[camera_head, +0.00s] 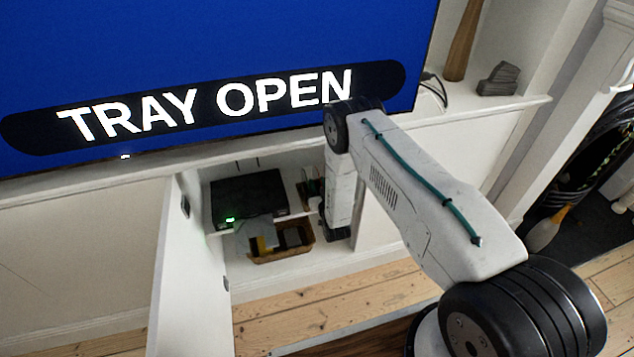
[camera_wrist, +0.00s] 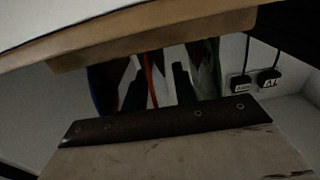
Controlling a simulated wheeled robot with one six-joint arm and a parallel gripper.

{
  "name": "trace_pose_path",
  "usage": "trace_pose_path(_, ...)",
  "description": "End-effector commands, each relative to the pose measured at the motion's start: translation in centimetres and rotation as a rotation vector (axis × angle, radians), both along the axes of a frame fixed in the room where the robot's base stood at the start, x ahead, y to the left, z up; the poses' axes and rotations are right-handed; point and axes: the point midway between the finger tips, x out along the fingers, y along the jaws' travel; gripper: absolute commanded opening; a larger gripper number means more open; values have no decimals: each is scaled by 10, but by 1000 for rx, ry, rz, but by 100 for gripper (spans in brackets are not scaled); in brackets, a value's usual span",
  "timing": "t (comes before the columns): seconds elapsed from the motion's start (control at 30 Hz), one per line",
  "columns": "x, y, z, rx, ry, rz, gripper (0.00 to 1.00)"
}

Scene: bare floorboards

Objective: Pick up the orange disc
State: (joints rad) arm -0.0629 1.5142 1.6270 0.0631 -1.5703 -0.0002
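The orange disc (camera_wrist: 151,80) stands on edge in the wrist view and shows as a thin upright curve. My gripper (camera_wrist: 159,86) is open, with one dark finger to the left of the disc and one to its right. I see a gap on both sides, and I cannot tell whether either finger touches it. In the head view my arm reaches into the open cabinet, and the fingers and orange disc cannot be made out there.
A blue-edged disc (camera_wrist: 99,90) stands to the left and a green one (camera_wrist: 214,62) to the right. Plugs (camera_wrist: 268,78) sit on the wall. A black player (camera_head: 248,196), a basket (camera_head: 290,254) and an open door (camera_head: 180,270) are nearby.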

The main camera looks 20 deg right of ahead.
Motion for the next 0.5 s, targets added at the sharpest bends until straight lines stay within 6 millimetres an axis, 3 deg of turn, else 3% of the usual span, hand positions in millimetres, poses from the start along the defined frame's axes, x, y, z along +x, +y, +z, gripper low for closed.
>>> trace_pose_path(0.03, 0, 0, 0, 0, 0, 0, 23)
trace_pose_path(0.1, 0, 0, 0, 0, 0, 0, 3)
trace_pose_path(0.13, 0, 0, 0, 0, 0, 0, 0)
trace_pose_path(0.5, 0, 0, 1, 0, 0, 0, 0)
